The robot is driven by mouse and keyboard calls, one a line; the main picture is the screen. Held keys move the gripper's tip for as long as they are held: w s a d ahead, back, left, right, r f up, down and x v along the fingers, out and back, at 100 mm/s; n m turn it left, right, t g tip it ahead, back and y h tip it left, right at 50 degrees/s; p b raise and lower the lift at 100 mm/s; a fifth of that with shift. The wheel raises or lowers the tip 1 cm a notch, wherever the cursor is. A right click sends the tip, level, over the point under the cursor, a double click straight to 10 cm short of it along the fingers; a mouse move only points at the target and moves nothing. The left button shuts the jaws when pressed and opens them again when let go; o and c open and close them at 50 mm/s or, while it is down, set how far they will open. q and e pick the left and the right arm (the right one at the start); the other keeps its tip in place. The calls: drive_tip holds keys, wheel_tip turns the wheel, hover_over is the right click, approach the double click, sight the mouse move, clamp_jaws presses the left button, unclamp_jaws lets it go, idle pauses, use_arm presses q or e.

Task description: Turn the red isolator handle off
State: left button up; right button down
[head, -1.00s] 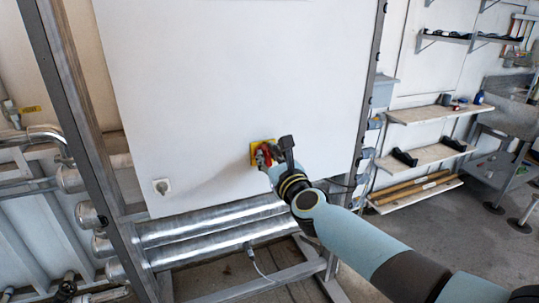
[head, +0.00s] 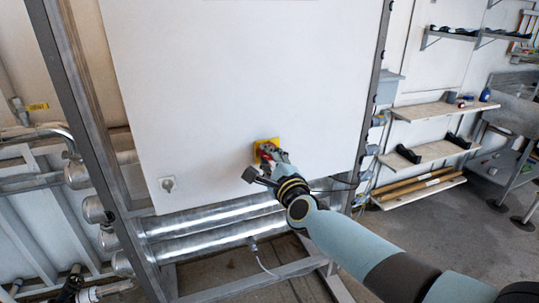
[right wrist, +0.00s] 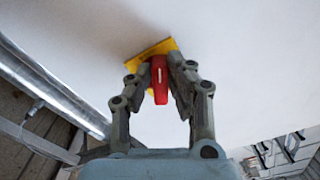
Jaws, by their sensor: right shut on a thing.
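The red isolator handle (head: 266,151) sits on a square yellow plate (head: 259,145) low on a large white panel. My right gripper (head: 271,156) reaches it from the lower right and partly hides it in the head view. In the right wrist view, the red handle (right wrist: 159,80) lies between the two fingers of my right gripper (right wrist: 160,75), which are shut on its sides. There the yellow plate (right wrist: 148,53) shows behind the handle, with its edges slanted relative to the handle. My left gripper is not in view.
The white panel (head: 225,70) hangs in a grey metal frame (head: 84,120). A socket (head: 167,184) is at its lower left. Silver pipes (head: 210,228) run below it. Wooden shelves (head: 440,110) stand at the right, with open floor in front.

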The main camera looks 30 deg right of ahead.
drive_tip(key=n, duration=0.2)
drive_tip(key=n+p, duration=0.1)
drive_tip(key=n, duration=0.2)
drive_tip(key=shift+a+f+n, duration=0.15)
drive_tip(key=shift+f+n, duration=0.15)
drive_tip(key=shift+f, duration=0.1)
idle(0.3)
drive_tip(key=c, duration=1.3)
unclamp_jaws()
drive_tip(key=shift+o, duration=0.2)
drive_tip(key=v, duration=1.2)
